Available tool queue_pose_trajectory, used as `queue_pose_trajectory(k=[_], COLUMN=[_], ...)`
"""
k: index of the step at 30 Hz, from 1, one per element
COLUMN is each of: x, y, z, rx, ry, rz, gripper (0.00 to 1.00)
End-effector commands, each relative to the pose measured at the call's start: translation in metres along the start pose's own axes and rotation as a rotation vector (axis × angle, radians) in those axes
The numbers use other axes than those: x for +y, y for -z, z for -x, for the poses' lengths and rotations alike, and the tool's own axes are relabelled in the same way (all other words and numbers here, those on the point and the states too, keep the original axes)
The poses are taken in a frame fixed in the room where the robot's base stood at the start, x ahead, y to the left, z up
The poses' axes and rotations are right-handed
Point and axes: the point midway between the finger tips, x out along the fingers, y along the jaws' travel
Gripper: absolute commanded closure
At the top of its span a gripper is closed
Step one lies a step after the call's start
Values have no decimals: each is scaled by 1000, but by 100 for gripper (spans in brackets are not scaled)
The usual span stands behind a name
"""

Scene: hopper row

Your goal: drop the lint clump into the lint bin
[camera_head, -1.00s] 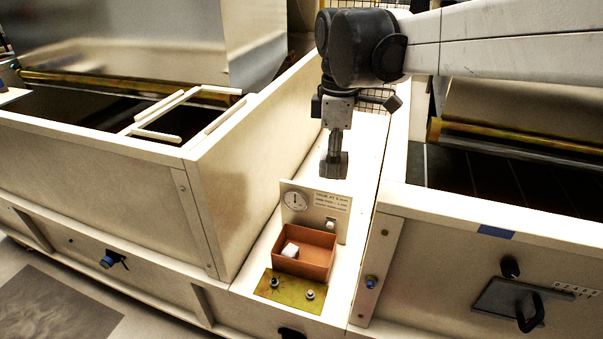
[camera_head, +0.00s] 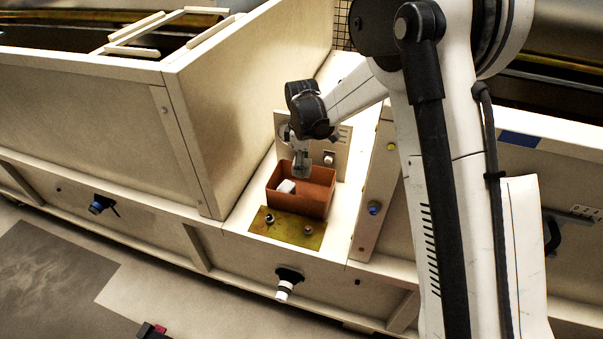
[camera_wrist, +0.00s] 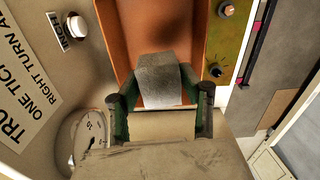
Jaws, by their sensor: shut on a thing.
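The lint bin (camera_head: 312,206) is an open orange-brown box on the narrow ledge between two hoppers. Its inside wall (camera_wrist: 120,30) fills the upper middle of the wrist view. My gripper (camera_wrist: 161,104) is shut on a grey, speckled clump (camera_wrist: 160,70), which I take to be the lint clump. In the head view my gripper (camera_head: 300,170) is over the back part of the bin, pointing down. The clump's exact height against the rim is hard to tell.
A panel with a gauge (camera_wrist: 88,134), a printed sign (camera_wrist: 25,90) and a white button (camera_wrist: 76,27) stands close behind the bin. A yellowish plate (camera_head: 288,229) with two knobs lies in front. Tall hopper walls (camera_head: 205,140) flank the ledge.

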Motion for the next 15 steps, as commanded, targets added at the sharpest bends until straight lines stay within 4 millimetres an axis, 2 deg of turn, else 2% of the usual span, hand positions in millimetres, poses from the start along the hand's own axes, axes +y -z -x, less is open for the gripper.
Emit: queue_pose_trajectory(k=[1, 4, 15], x=[2, 2, 3], y=[1, 2, 2], z=[-10, -19, -21], rx=[0, 0, 0], ry=[0, 0, 0], rz=[-1, -3, -3], gripper=[79, 79, 79])
